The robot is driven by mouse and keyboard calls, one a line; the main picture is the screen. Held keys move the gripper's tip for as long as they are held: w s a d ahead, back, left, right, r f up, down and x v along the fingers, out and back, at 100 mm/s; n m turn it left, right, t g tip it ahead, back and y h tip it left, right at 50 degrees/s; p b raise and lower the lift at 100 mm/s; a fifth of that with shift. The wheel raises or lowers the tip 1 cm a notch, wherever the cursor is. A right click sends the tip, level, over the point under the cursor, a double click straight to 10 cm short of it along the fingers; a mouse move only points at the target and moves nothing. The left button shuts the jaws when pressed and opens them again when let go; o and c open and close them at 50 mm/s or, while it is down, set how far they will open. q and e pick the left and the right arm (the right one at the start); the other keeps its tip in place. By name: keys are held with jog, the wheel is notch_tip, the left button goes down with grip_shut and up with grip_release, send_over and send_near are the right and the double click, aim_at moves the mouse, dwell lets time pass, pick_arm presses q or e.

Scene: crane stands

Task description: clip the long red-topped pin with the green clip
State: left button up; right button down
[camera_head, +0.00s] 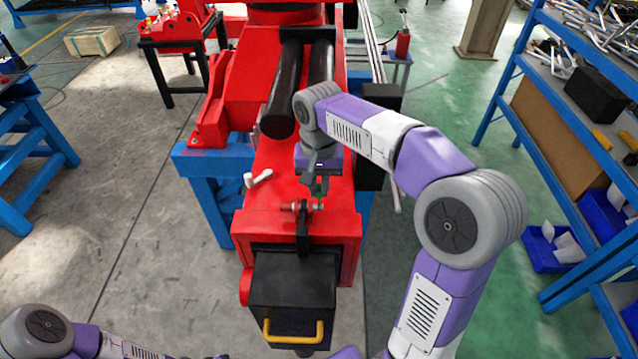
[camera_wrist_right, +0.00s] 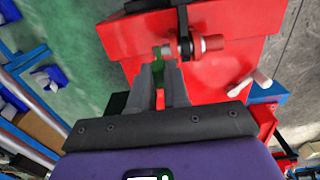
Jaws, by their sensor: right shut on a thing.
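The red-topped pin (camera_head: 289,206) lies level through the upright black bracket (camera_head: 303,240) on the red crane stand. In the right wrist view the red top of the pin (camera_wrist_right: 212,43) is on the right of the bracket, and its pale shank end (camera_wrist_right: 160,51) sticks out on the left. My right gripper (camera_head: 318,186) is shut on the green clip (camera_wrist_right: 158,68), just behind the bracket. The clip is close to the shank end; whether they touch I cannot tell. The fingers partly hide the clip. Only links of my left arm show, at bottom left.
A white peg-like piece (camera_head: 258,178) lies on the red top, left of the bracket. Black cylinders (camera_head: 300,85) rise behind my right gripper. A black box with a yellow handle (camera_head: 292,330) is at the front. A blue shelf (camera_head: 500,75) stands to the right.

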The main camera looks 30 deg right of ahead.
jog(key=shift+f+b, duration=0.55)
jog(key=shift+f, duration=0.35)
jog(key=c, duration=1)
grip_release()
jog(key=shift+c, duration=0.2)
jog(key=shift+r, duration=0.1)
notch_tip(320, 180, up, 5)
jog(key=p, duration=0.4)
jog(key=shift+p, duration=0.4)
notch_tip(320, 180, up, 8)
jog(key=shift+f, duration=0.25)
